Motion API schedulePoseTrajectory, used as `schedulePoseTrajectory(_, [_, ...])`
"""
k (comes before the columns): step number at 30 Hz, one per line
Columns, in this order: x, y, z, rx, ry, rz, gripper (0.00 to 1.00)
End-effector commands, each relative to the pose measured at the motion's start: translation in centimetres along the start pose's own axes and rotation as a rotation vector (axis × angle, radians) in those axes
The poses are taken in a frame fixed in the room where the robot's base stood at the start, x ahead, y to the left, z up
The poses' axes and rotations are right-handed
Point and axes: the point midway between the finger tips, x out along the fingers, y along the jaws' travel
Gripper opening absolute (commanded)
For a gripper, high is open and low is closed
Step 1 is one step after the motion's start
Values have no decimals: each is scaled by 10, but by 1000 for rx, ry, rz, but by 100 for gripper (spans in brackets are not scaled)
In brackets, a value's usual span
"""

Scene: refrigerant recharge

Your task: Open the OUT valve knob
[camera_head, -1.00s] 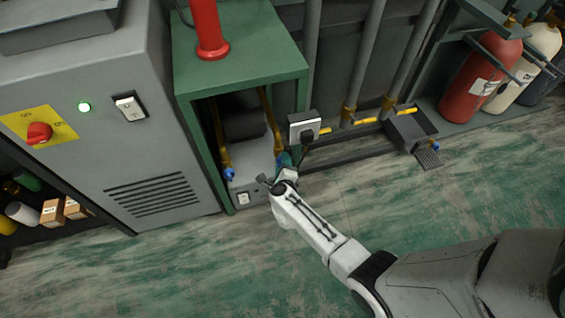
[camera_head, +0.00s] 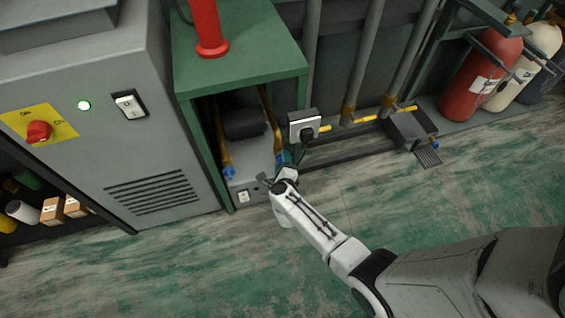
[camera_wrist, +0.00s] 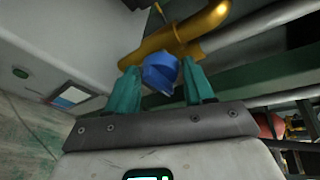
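In the wrist view a blue valve knob (camera_wrist: 160,72) sits on a brass pipe fitting (camera_wrist: 178,42). The two teal fingers of my gripper (camera_wrist: 164,84) stand on either side of it, close to its edges. I cannot tell whether they press on it. In the head view my gripper (camera_head: 283,166) is at the right-hand blue knob (camera_head: 280,157), low at the front of the green frame. A second blue knob (camera_head: 229,172) is on the left brass pipe, apart from my gripper. No IN or OUT label is readable.
The green frame (camera_head: 240,75) surrounds the pipes and a grey unit. A grey cabinet (camera_head: 150,190) with a red switch (camera_head: 39,132) stands at left. A plugged socket box (camera_head: 304,124) is just right of my gripper. The floor (camera_head: 200,270) in front is clear.

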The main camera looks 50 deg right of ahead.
Motion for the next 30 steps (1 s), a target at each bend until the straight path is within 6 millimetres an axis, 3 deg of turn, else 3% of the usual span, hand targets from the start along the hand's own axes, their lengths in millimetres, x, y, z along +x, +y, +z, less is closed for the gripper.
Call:
schedulePoseTrajectory(5, [-20,-2,1,-4,-2,3,52])
schedulePoseTrajectory(18, [-96,-1,1,-2,-2,3,52])
schedulePoseTrajectory(30, [-108,1,0,0,0,2,52])
